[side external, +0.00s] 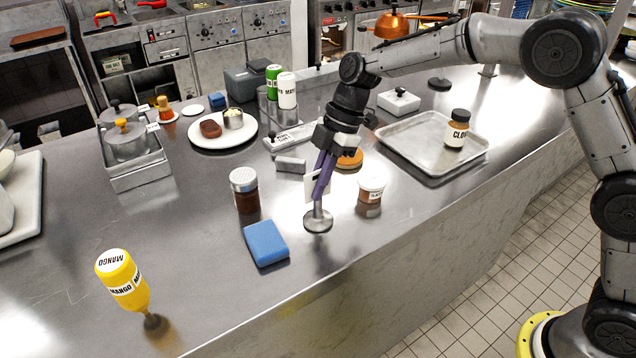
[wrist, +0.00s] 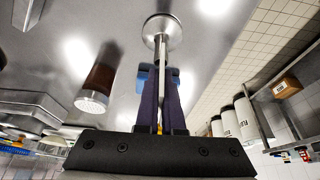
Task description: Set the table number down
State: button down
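The table number has a round metal base (side external: 318,222), a thin stem and a white card (side external: 309,190). My gripper (side external: 322,188) points down with its purple fingers shut around the stem, partly hiding the card. In the wrist view, the fingers of my gripper (wrist: 162,75) flank the stem, and the base (wrist: 162,27) lies beyond their tips. The table number is close to upright. Its base is at or just above the steel counter (side external: 345,260); I cannot tell whether it touches. The card's print is not readable.
A blue sponge (side external: 265,243) lies left of the base. A brown shaker jar (side external: 245,195) stands behind it, and a small sauce tub (side external: 371,189) is at the right. A mango bottle (side external: 123,280) is at front left. A tray (side external: 408,142) holds a cloves jar (side external: 458,130).

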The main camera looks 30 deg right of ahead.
jog(key=c, duration=1.4)
grip_release()
jog(key=shift+f, duration=0.15)
jog(key=shift+c, duration=0.2)
jog(key=o, duration=0.4)
jog(key=v, duration=1.1)
jog(key=s+d+r+m+t+h, duration=0.1)
jog(key=s+d+r+m, duration=0.35)
jog(key=s, duration=0.25)
jog(key=s+d+f+m+t+h, duration=0.1)
jog(key=s+d+m, duration=0.2)
jog(key=s, duration=0.5)
jog(key=s+d+f+m+t+h, duration=0.1)
jog(key=s+d+f+m+t, duration=0.1)
jog(key=s+m, duration=0.4)
jog(key=s+d+f+m+t+h, duration=0.1)
jog(key=s+d+m, duration=0.3)
jog(key=s, duration=0.6)
jog(key=shift+d+f+t, duration=0.3)
jog(key=shift+d+f, duration=0.15)
jog(key=shift+f, duration=0.25)
